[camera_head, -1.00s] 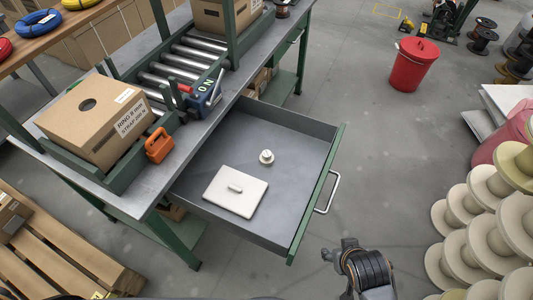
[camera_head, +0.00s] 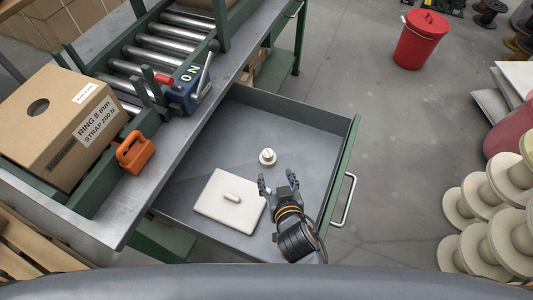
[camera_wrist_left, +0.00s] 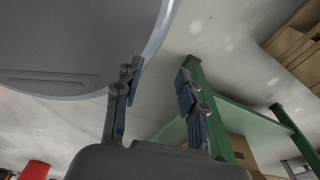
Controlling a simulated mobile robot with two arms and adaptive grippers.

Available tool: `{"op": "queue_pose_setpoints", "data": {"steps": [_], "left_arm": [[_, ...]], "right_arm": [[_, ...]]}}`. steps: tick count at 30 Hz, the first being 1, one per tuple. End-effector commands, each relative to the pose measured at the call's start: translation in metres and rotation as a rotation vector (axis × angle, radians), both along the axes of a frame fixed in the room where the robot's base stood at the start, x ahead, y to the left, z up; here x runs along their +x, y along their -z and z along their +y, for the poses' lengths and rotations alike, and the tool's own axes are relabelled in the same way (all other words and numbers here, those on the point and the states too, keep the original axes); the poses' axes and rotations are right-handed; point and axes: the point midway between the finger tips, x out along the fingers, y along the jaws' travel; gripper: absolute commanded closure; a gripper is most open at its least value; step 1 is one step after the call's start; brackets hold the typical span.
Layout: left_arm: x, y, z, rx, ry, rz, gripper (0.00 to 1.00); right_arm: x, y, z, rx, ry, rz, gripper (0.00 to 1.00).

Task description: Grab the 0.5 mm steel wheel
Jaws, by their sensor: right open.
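A small round cream wheel with a raised hub (camera_head: 267,157) lies on the floor of the open grey drawer (camera_head: 232,133). Its label is too small to read, so I cannot tell its size. A flat cream square plate with a bar handle (camera_head: 214,207) lies to its lower left. My right gripper (camera_head: 277,179) is over the drawer, open and empty, its fingertips just below the wheel in the picture and apart from it. My left gripper (camera_wrist_left: 160,92) shows only in the left wrist view, its fingers apart with nothing between them.
The drawer's green front with its metal handle (camera_head: 345,200) is on the right. The bench holds a cardboard box (camera_head: 50,125), an orange padlock-shaped block (camera_head: 134,153) and a blue tool (camera_head: 190,92). A red bin (camera_head: 421,42) and cream spools (camera_head: 482,190) stand on the floor.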

Motion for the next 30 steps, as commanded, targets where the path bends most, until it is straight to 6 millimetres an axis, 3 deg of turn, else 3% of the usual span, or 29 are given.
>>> {"op": "queue_pose_setpoints", "data": {"steps": [8, 20, 30], "left_arm": [[-0.027, 0.002, 0.000, 0.001, 0.002, 0.039, 0.60], [-0.006, -0.001, -0.003, -0.003, 0.002, 0.008, 0.60], [-0.007, 0.001, -0.004, -0.004, 0.001, 0.010, 0.60]], "right_arm": [[0.048, 0.025, 0.008, -0.002, 0.001, 0.000, 0.41], [0.079, 0.039, 0.014, -0.002, 0.001, 0.000, 0.41], [0.108, 0.056, 0.020, -0.001, 0.002, 0.001, 0.41]]}}
